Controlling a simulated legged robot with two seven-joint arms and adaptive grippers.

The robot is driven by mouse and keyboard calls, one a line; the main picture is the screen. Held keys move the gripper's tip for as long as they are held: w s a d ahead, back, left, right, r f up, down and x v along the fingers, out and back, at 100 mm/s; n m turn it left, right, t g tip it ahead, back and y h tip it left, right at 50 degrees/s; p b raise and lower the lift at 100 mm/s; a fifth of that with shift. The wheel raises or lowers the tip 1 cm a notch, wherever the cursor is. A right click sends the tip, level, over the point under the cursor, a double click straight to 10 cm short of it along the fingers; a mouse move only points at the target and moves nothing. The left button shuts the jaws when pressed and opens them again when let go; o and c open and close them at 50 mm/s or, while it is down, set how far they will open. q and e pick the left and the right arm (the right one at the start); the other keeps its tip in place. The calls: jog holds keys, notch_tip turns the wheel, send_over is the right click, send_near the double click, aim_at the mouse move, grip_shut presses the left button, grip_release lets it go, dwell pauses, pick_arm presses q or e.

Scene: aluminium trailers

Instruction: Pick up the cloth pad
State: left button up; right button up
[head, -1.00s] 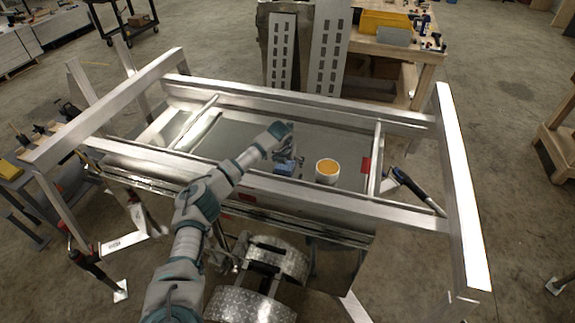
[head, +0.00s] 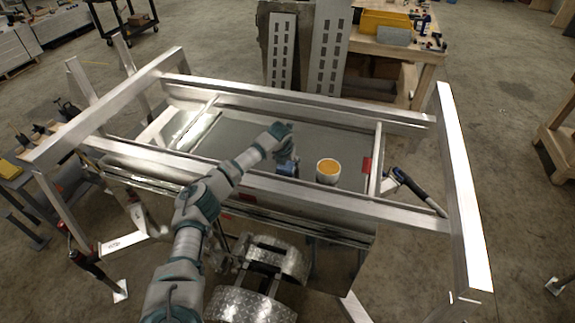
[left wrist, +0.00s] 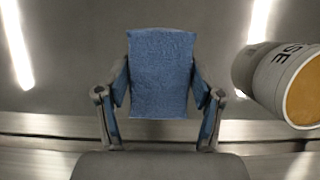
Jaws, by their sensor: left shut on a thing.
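The blue cloth pad (left wrist: 160,72) is between the fingers of my left gripper (left wrist: 158,112) in the left wrist view. The fingers are shut on it from both sides. In the head view the pad (head: 287,167) is a small blue patch below my left gripper (head: 286,152), over the grey panel inside the aluminium frame. I cannot tell whether the pad touches the panel. My right gripper is not in view.
A white tub (head: 328,171) with orange contents stands just right of the pad; it also shows in the left wrist view (left wrist: 285,83). Aluminium rails (head: 300,191) surround the panel. A blue-and-black tool (head: 415,190) lies at the right. The panel left of the gripper is clear.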

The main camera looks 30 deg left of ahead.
pick_arm(q)
jog(key=shift+a, duration=0.1)
jog(key=shift+a+r, duration=0.1)
jog(key=shift+r, duration=0.1)
notch_tip(320, 180, up, 9)
jog(key=shift+f+b, duration=0.1)
jog(key=shift+b, duration=0.75)
jog(key=shift+r, duration=0.6)
jog(key=o, duration=0.5)
jog(key=c, duration=0.4)
jog(key=shift+a, duration=0.2)
